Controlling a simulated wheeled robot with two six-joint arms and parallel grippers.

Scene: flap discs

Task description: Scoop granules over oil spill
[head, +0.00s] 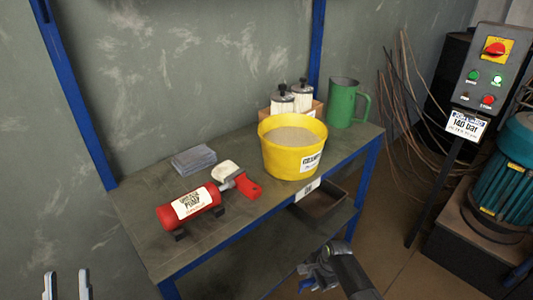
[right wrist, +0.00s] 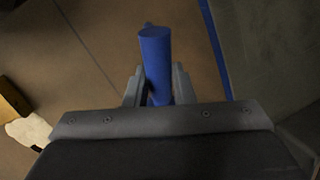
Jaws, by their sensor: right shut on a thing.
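A yellow bucket (head: 280,158) of pale granules (head: 293,138) stands on the workbench's right half. My right gripper (head: 327,268) is in front of the bench, below and in front of the bucket. In the right wrist view, my right gripper (right wrist: 157,88) is shut on a blue cylindrical handle (right wrist: 156,55). The far end of the handled thing is hidden, so I cannot tell its full shape. My left gripper (head: 66,285) is at the bottom left, open and empty, apart from the bench. I cannot make out an oil spill in either view.
The bench (head: 140,225) has blue legs and a lower shelf. On it are a red pump (head: 190,208), grey cloths (head: 194,159), a green jug (head: 343,103) and dark-topped bottles (head: 301,96). A control box (head: 486,72) on a post and a teal motor (head: 500,185) stand right.

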